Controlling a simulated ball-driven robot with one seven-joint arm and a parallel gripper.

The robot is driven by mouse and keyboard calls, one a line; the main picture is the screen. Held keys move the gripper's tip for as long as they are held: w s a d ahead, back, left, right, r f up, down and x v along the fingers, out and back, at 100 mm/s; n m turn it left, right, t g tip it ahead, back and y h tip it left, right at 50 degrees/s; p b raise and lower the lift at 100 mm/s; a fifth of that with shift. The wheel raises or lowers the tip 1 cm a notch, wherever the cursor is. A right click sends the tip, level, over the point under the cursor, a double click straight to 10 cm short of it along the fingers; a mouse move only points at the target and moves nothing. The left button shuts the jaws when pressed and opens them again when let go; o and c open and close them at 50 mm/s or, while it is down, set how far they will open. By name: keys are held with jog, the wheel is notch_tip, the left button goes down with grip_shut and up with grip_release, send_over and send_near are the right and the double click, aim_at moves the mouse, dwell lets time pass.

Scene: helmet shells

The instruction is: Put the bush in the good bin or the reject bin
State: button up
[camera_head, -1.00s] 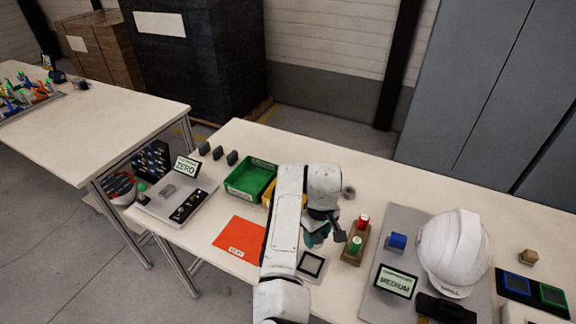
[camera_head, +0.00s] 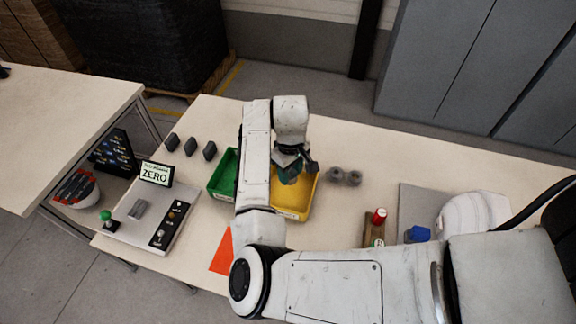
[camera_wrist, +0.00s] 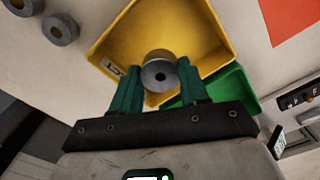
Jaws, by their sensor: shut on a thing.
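My gripper (camera_wrist: 158,88) has teal fingers and is shut on a grey, ring-shaped bush (camera_wrist: 160,72) with a dark centre hole. In the wrist view the bush shows between the fingertips with the yellow bin (camera_wrist: 211,40) behind it. In the head view my gripper (camera_head: 290,178) is over the yellow bin (camera_head: 298,212), and I cannot make out the bush there. The green bin (camera_head: 222,178) stands just left of the yellow one, partly hidden by my arm. It also shows in the wrist view (camera_wrist: 236,90). The bin labels are not readable.
Two more grey bushes (camera_head: 344,176) stand right of the yellow bin. A test device with a ZERO display (camera_head: 156,173) and an orange sheet (camera_head: 221,255) are to the left. A red-topped piece (camera_head: 379,215) and a white helmet (camera_head: 468,213) are to the right, partly behind my arm.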

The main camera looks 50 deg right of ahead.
jog(key=shift+f+b, duration=3.2)
jog(key=shift+f, duration=0.5)
jog(key=o, duration=1.2)
notch_tip(320, 180, up, 11)
jog(key=shift+f+b, duration=0.1)
jog(key=shift+b, duration=0.25)
